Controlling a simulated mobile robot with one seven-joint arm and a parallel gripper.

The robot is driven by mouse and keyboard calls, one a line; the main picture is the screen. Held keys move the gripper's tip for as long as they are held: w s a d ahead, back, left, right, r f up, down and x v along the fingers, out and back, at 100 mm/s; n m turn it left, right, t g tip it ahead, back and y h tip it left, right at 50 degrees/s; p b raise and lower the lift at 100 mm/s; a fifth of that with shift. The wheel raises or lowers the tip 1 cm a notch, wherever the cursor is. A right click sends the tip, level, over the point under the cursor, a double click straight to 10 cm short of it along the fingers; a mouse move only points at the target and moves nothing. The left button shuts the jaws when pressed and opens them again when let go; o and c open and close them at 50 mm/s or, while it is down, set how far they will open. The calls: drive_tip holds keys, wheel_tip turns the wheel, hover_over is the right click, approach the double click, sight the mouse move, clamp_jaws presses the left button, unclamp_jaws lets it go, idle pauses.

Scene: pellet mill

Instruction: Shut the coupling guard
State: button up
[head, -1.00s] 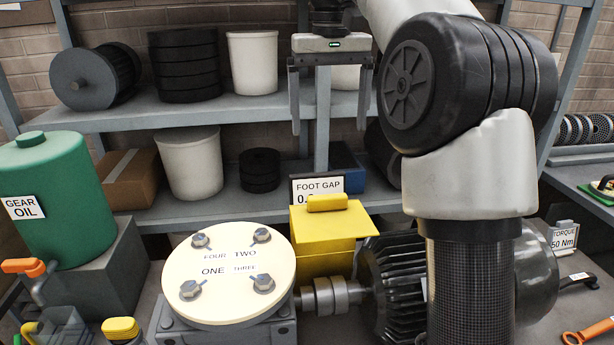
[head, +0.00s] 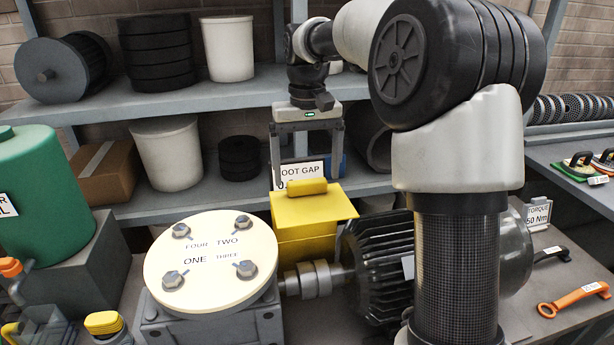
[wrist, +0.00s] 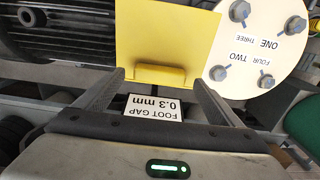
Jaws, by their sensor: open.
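The yellow coupling guard (head: 308,235) stands behind the bare shaft coupling (head: 313,280), which shows uncovered between the round cream cover and the motor. The guard has a flat yellow plate with a raised yellow handle (head: 307,187) at its far side. In the wrist view the guard plate (wrist: 165,35) fills the top middle, and its handle (wrist: 160,75) lies between the fingertips. My gripper (head: 307,182) is open, pointing down, with its fingers on either side of the handle. Whether the fingers touch it cannot be told. My gripper also shows in the wrist view (wrist: 159,78).
The bolted cream cover (head: 211,262) is left of the coupling and the finned motor (head: 378,260) is right. The foot gap sign (head: 305,172) stands close behind the guard. Shelves (head: 200,98) with spools and tubs rise behind. An orange wrench (head: 570,299) lies at right.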

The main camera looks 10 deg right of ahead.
drive_tip(key=shift+f, duration=1.1)
drive_tip(key=c, duration=1.5)
drive_tip(key=shift+f, duration=0.1)
